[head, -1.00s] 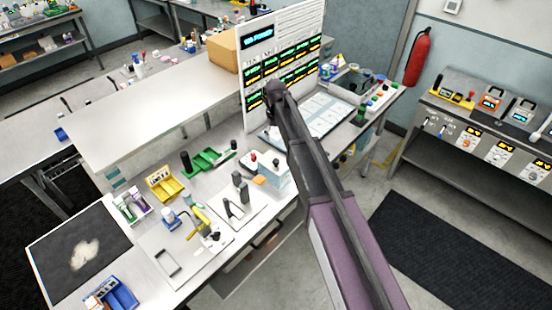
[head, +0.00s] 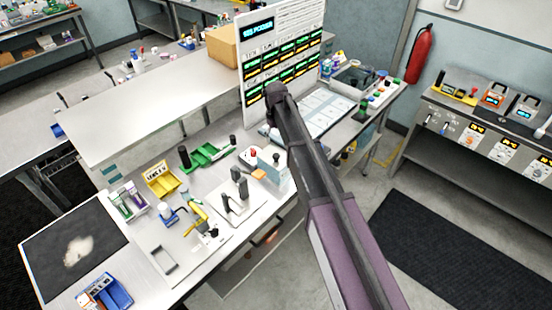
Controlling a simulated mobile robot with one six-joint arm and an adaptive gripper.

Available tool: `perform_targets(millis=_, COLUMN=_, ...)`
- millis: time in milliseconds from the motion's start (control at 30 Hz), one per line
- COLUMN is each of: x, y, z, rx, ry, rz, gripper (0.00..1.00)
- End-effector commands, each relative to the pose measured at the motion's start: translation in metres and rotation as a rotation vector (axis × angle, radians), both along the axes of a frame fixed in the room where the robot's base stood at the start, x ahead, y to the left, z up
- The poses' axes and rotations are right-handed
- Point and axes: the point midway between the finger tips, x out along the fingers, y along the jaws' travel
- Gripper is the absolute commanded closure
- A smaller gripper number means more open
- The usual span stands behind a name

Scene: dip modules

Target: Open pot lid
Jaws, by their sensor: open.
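My arm reaches up from the lower right over the workbench. Its dark far end (head: 276,95) is in front of the upright display board. I cannot make out any gripper fingers; they are out of sight or hidden behind the arm. No pot lid can be told for certain. A white box-like unit (head: 272,170) with red and black knobs on top stands on the bench just left of the arm, partly hidden by it. Whether it is the pot, I cannot tell.
The bench holds a yellow bin (head: 161,182), a green tray (head: 207,154), a blue bin (head: 118,294), a yellow-handled tool (head: 196,210) and a dark mat (head: 58,262). A raised pale shelf (head: 130,120) runs behind. A fire extinguisher (head: 420,54) hangs at right.

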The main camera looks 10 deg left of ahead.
Motion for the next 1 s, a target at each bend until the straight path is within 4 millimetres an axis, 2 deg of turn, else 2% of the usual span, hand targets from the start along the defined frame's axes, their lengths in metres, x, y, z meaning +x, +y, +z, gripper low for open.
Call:
perform_targets(millis=33, x=0.000, y=0.000, z=-0.008, rx=0.000, ry=0.000, rz=0.000, gripper=0.24)
perform_targets(millis=1000, x=0.000, y=0.000, z=-0.082, rx=0.000, ry=0.000, rz=0.000, gripper=0.24)
